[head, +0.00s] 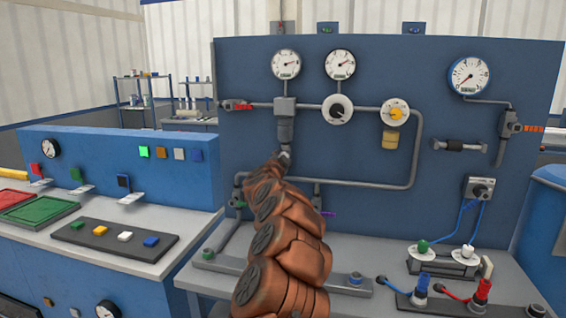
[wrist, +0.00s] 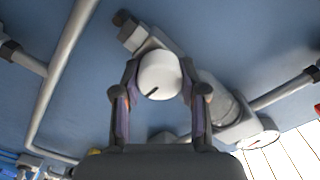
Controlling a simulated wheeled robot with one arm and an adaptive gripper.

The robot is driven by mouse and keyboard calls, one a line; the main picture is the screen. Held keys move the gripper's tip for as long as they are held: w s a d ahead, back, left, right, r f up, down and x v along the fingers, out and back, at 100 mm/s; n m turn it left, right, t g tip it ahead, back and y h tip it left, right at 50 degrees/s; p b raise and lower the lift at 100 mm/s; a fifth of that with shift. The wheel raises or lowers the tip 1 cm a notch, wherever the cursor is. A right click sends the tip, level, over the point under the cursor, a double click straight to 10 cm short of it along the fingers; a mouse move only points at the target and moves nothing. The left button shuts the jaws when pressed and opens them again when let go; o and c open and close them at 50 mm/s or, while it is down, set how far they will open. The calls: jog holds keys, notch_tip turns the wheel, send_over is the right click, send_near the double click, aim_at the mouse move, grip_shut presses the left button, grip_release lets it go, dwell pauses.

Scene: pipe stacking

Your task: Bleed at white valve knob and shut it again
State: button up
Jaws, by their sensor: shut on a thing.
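The white valve knob (wrist: 160,77) is round with a dark slot mark on its face, seen in the wrist view. It sits in front of a grey cylindrical body (wrist: 215,110) on the blue panel. My gripper (wrist: 160,88) is shut on the knob, with one finger on each side. In the head view my gripper (head: 284,157) is at the lower end of the grey filter body (head: 285,128) under the left gauge. My arm and gripper hide the knob there.
Grey pipes (head: 365,107), gauges (head: 286,64), a dial (head: 337,109) and a yellow knob (head: 395,113) are on the panel (head: 500,130). A red-handled valve (head: 237,105) is to the left. The bench below carries a block with green and white knobs (head: 468,251).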

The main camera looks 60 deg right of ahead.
dwell(0.5)
jog(key=o, duration=1.1)
jog(key=shift+o, duration=0.2)
jog(key=shift+a, duration=0.15)
jog(key=v, duration=1.1)
jog(key=shift+s+a, duration=0.15)
jog(key=shift+a, duration=0.2)
